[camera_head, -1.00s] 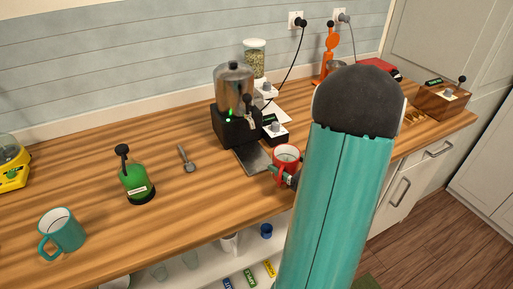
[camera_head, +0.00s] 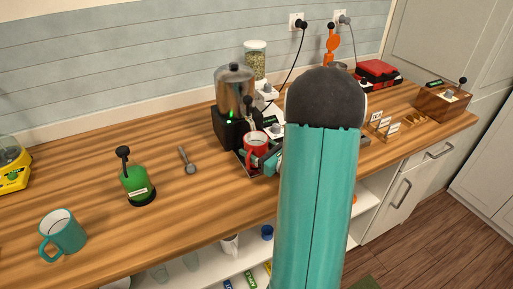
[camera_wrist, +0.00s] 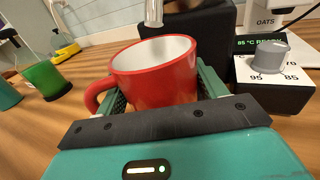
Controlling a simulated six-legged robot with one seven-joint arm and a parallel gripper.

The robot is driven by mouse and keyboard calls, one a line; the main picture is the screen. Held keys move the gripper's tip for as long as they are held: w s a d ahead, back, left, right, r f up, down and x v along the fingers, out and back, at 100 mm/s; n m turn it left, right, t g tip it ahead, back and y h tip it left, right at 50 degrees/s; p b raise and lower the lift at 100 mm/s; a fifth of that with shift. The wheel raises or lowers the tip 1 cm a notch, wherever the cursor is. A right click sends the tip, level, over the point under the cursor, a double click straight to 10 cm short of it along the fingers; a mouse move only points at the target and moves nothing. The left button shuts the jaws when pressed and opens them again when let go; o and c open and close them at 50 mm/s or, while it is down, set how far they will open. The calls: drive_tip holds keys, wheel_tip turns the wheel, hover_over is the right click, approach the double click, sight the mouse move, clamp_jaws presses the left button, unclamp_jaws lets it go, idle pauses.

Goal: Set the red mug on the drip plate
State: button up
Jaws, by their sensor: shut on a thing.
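The red mug (camera_head: 255,143) is upright, with its white inside showing, in front of the metal urn. My gripper (camera_wrist: 162,92) is shut on the red mug (camera_wrist: 155,75), with a green finger on each side of its body. The mug's handle points left in the wrist view. The drip plate (camera_head: 242,161) is mostly hidden by the mug and my gripper; only a dark edge shows. The mug is over the plate, but I cannot tell whether it touches it. In the wrist view the metal spout (camera_wrist: 153,12) is just behind and above the mug.
The urn (camera_head: 234,88) stands on a black base behind the mug. A control box with a knob (camera_wrist: 270,58) is close on the right. A spoon (camera_head: 187,160), green bottle (camera_head: 137,184) and teal mug (camera_head: 62,232) are to the left, with clear counter between.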

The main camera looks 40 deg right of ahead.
drive_tip(key=o, duration=1.4)
drive_tip(key=shift+f, duration=0.1)
drive_tip(key=shift+s, duration=0.3)
drive_tip(key=s, duration=0.7)
drive_tip(key=s+d, duration=0.1)
drive_tip(key=s, duration=0.3)
drive_tip(key=shift+s+d, duration=0.1)
drive_tip(key=shift+s, duration=0.15)
